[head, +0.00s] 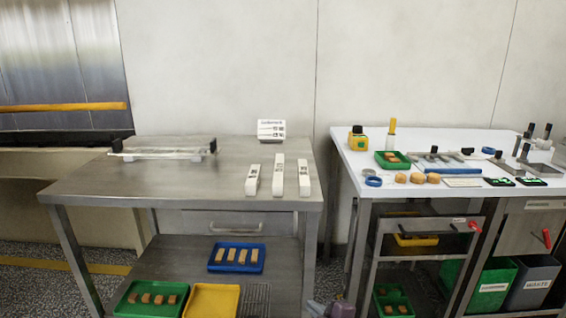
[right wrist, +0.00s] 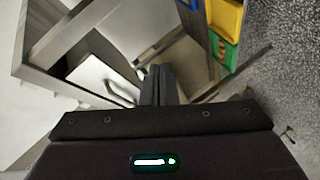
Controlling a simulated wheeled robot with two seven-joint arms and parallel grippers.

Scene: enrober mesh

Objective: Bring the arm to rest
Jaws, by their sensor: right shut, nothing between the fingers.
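My right gripper (right wrist: 158,72) shows in the right wrist view with its dark fingers together and nothing between them. In the head view a small part of my right gripper (head: 330,308) shows at the bottom edge, low in front of the steel table (head: 215,185). It is apart from the tables and touches nothing that I can see. My left gripper is in neither view.
The steel table bears a mesh frame (head: 165,152), several white holders and a sign (head: 271,129). Its lower shelf holds a blue tray (head: 218,267), a green tray (head: 131,309) and a yellow tray (head: 211,301). A white table (head: 349,181) with tools stands right, bins (head: 533,284) below.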

